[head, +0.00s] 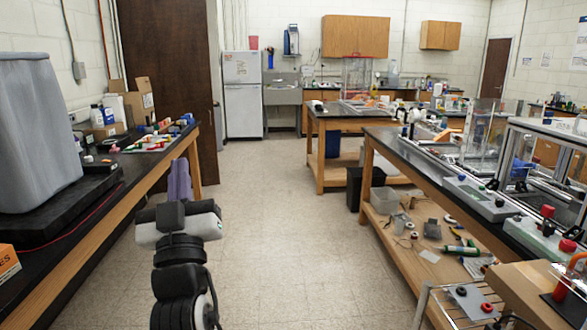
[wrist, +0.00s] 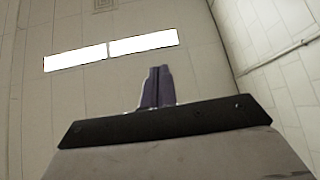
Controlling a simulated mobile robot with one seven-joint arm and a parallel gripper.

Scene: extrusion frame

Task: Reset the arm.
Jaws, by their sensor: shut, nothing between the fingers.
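My arm (head: 180,260) stands up from the bottom of the head view, over the open aisle between two benches. My gripper (head: 179,180) points upward at its top, with purple fingers. In the wrist view my gripper (wrist: 157,85) shows its two purple fingers pressed together, with nothing between them. The gripper touches nothing in either view.
A black-topped bench (head: 65,205) with a large grey bin (head: 38,130) stands at left. A long bench (head: 440,175) with equipment and an aluminium extrusion frame (head: 545,135) stands at right. The floor (head: 280,240) between them is clear. A white fridge (head: 242,95) stands at the back.

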